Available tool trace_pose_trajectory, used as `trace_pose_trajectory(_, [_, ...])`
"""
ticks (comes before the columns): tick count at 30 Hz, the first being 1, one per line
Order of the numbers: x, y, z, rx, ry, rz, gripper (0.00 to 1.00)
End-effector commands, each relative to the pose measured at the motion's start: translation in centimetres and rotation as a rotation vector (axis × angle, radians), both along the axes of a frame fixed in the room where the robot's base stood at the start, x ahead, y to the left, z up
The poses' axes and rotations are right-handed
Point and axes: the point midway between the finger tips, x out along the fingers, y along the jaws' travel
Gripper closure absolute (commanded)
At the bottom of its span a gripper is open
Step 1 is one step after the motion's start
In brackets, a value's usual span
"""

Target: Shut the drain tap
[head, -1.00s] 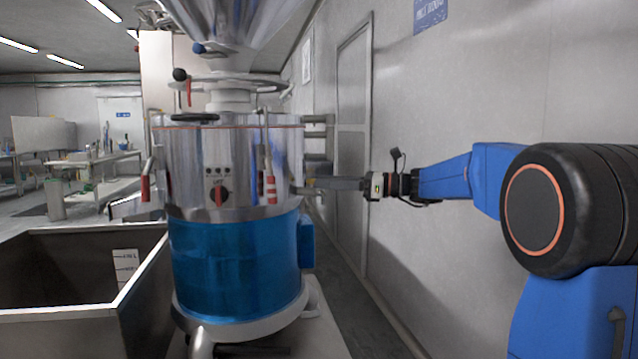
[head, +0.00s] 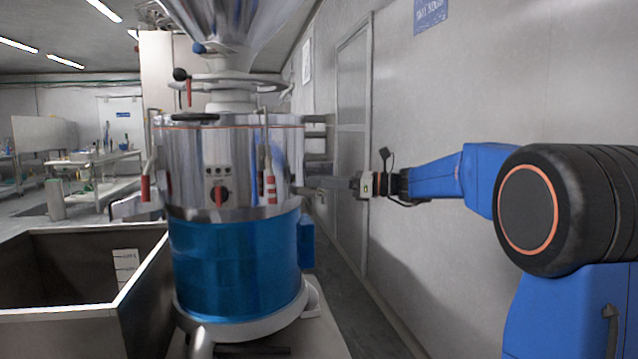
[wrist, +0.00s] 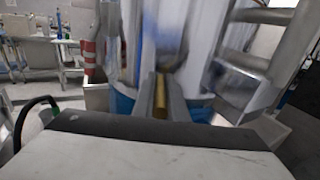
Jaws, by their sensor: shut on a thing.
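The bean grinder (head: 236,250), a polished steel drum with a blue lower band, stands at the centre of the head view. My gripper (head: 312,189) reaches in from the right and meets the grinder's right side. In the wrist view, my gripper's two grey fingers (wrist: 161,98) are shut on a narrow brass-coloured piece (wrist: 160,97), which looks like part of the drain tap. The rest of the tap is hidden by the fingers or blurred, so its handle angle cannot be told.
A steel bin (head: 75,315) stands to the left of the grinder. A grey wall with a door (head: 351,130) runs along the right, close behind my arm. Red-handled clamps (head: 270,190) sit on the drum. Workbenches stand far left.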

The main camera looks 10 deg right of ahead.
Motion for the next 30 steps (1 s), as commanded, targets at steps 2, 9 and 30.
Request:
trace_pose_trajectory(2, [0.1, -0.1, 0.0, 0.0, 0.0, 0.012, 1.0])
trace_pose_trajectory(9, [0.5, -0.2, -0.1, 0.0, 0.0, 0.12, 1.0])
trace_pose_trajectory(30, [1.5, -0.3, 0.0, 0.0, -0.001, 0.588, 1.0])
